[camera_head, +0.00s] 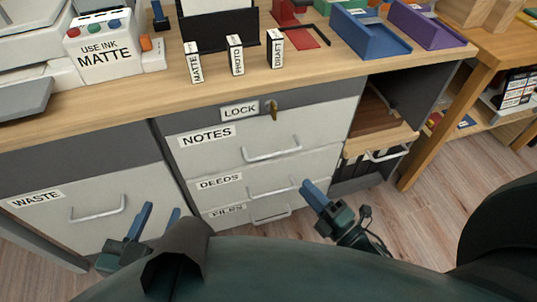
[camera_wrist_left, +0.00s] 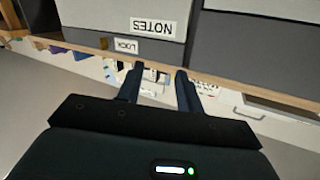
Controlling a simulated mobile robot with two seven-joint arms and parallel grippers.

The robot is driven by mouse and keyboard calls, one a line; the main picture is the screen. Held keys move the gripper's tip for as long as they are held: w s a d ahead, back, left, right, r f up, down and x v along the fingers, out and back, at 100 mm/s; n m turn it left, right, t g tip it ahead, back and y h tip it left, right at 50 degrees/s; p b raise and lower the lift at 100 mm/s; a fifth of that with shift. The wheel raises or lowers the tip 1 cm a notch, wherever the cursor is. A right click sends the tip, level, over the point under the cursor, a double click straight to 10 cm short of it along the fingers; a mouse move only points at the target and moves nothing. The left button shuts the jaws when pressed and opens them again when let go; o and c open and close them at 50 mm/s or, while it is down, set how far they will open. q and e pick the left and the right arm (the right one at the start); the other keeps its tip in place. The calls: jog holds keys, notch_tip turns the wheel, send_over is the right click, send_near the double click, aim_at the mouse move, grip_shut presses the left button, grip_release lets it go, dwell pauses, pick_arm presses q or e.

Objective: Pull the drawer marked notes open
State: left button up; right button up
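The drawer marked NOTES (camera_head: 235,148) is the top light-grey front in the middle of the desk and looks shut. Its bar handle (camera_head: 271,152) is bare. A LOCK label (camera_head: 239,111) and a brass key (camera_head: 273,109) are on the dark strip above it. In the left wrist view the NOTES label (camera_wrist_left: 153,26) and LOCK label (camera_wrist_left: 126,46) appear upside down. My left gripper (camera_head: 159,214) is open and empty, left of and below the NOTES drawer; its parted fingers (camera_wrist_left: 158,84) show in the wrist view. My right gripper (camera_head: 312,190) is near the DEEDS handle; its finger gap is unclear.
Below are the DEEDS drawer (camera_head: 218,192) and the FILES drawer (camera_head: 228,219). The WASTE front (camera_head: 75,215) is at left. An open compartment with a handled pull-out (camera_head: 381,148) is at right. The desktop (camera_head: 130,98) holds a printer-like box, label blocks and trays.

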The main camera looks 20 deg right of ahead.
aim_at(275, 153)
pick_arm(q)
jog(key=shift+s+d+m+t+h+b, duration=0.1)
jog(key=shift+d+m+t+h+b, duration=0.3)
jog(key=shift+t+b, duration=0.3)
pick_arm(e)
jog(key=x, duration=1.2)
jog(key=shift+w+a+r, duration=0.15)
jog(key=shift+w+a, duration=0.05)
jog(key=shift+w, duration=0.15)
jog(key=shift+c, duration=0.2)
pick_arm(q)
jog(key=shift+r, duration=0.1)
pick_arm(e)
grip_shut()
